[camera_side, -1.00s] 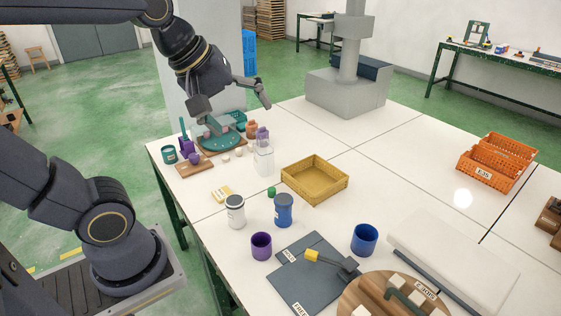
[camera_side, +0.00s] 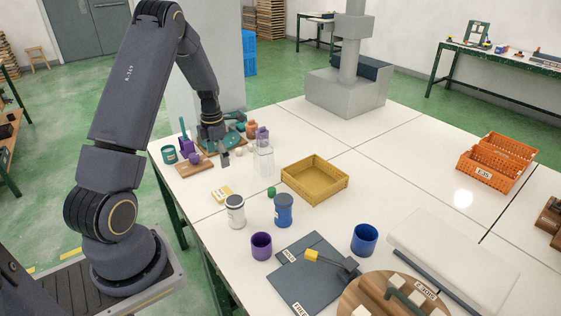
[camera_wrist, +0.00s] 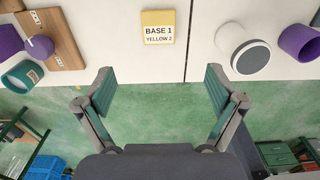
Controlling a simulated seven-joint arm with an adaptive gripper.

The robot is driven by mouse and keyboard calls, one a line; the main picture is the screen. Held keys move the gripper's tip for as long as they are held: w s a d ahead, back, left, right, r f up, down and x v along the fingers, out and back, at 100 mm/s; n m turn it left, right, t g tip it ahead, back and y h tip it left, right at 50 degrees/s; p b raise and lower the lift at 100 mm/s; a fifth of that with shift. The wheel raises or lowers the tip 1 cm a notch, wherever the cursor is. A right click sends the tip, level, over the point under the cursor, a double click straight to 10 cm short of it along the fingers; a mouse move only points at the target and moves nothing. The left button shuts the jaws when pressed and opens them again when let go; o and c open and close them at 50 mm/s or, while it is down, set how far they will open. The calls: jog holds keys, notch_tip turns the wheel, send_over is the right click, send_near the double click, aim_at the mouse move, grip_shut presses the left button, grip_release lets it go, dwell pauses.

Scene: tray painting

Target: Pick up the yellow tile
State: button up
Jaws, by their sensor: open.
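The yellow tile (camera_side: 221,194) lies flat on the white table, left of the white jar. In the wrist view the yellow tile (camera_wrist: 152,27) shows near the top centre, its pale face printed "BASE 1 YELLOW 2". My gripper (camera_wrist: 160,90) is open and empty, with its two fingers wide apart. The tile shows above the gap between them, touching neither. In the side view my gripper (camera_side: 217,154) hangs pointing down over the far left part of the table, beyond the tile and above the table top.
A white jar (camera_side: 235,212) and blue jar (camera_side: 283,210) stand right of the tile. A wooden board (camera_side: 194,168) with purple items, a teal cup (camera_side: 169,154) and a clear bottle (camera_side: 264,160) are near my gripper. A yellow basket (camera_side: 315,181) stands farther right. Table around the tile is bare.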

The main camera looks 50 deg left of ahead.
send_over(223, 192)
jog(key=f, duration=0.9)
jog(key=shift+d, duration=0.2)
notch_tip(223, 192, down, 5)
jog(key=shift+s+a+f, duration=0.1)
jog(key=shift+a+f, duration=0.05)
jog(key=c, duration=1.3)
jog(key=shift+o, duration=0.2)
